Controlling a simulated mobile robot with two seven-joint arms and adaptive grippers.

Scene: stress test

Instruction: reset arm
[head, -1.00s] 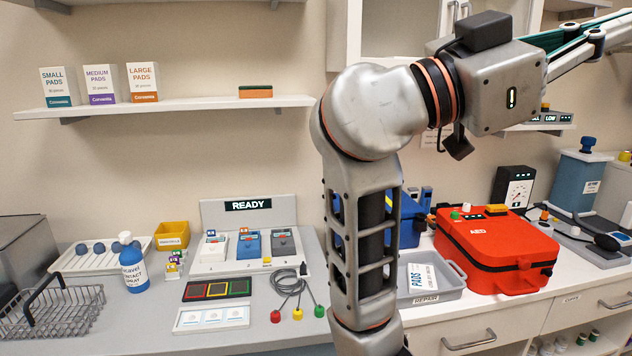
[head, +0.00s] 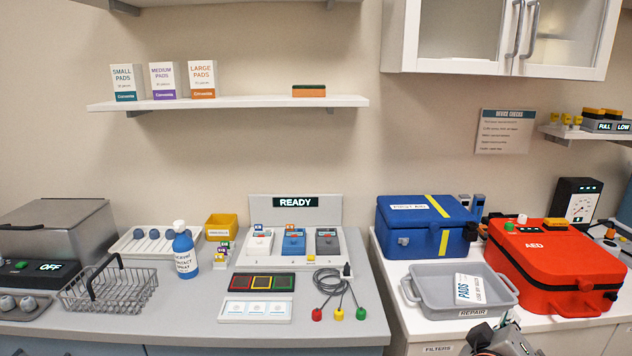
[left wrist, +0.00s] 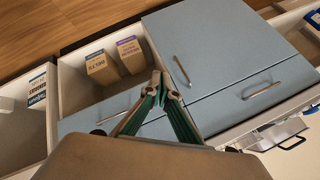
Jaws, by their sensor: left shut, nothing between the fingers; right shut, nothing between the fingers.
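My left gripper (left wrist: 160,88) shows in the left wrist view. Its green-lined fingers meet at the tips, shut and empty, in front of blue-grey cabinet fronts. The left arm is not in the head view. My right gripper (head: 503,335) shows only in part at the bottom edge of the head view, low in front of the right counter and below the grey repair tray. It is shut with nothing seen in it, and most of the right arm is out of the picture.
The right counter holds a grey tray (head: 431,297), a blue box (head: 392,238) and a red AED case (head: 515,265). The left counter holds a wire basket (head: 115,292), a blue bottle (head: 184,252) and a READY station (head: 330,213). Open compartments with boxes (left wrist: 102,68) show in the left wrist view.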

